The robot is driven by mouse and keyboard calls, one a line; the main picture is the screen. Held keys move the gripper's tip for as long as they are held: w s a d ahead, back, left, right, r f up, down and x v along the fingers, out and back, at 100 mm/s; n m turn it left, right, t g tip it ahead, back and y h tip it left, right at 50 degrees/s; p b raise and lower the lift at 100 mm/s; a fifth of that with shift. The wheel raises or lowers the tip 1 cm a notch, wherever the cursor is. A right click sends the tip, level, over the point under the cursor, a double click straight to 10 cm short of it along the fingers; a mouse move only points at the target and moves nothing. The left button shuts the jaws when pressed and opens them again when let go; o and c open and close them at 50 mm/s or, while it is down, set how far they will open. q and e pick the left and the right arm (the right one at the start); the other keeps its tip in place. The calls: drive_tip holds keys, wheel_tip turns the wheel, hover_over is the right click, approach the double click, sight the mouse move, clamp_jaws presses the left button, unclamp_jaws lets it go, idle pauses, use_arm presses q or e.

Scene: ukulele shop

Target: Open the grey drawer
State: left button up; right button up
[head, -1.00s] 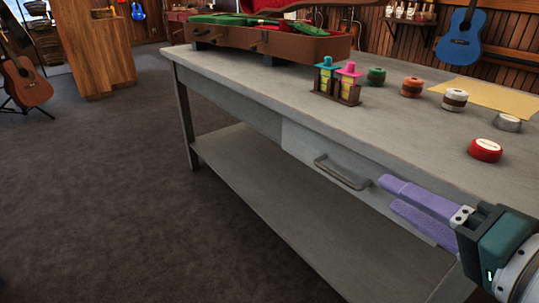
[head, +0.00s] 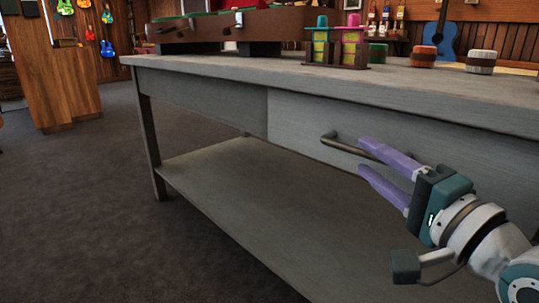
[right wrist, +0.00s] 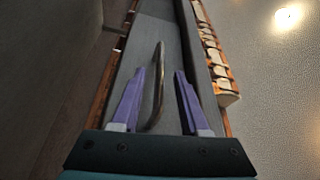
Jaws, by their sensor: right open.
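The grey drawer (head: 296,122) is in the front of the grey table and looks shut, its face about flush with the table front. A dark metal bar handle (head: 343,146) runs across its face. The drawer face (right wrist: 139,75) also shows there. My left gripper is out of view.
A lower shelf (head: 235,190) runs beneath the drawer. The floor (head: 90,215) at left is clear.

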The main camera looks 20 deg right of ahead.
sight(361, 155)
drive_tip(key=shift+w+r+b, duration=0.15)
drive_tip(key=shift+w+b, duration=0.4)
drive_tip(key=shift+w, duration=1.6)
clamp_jaws()
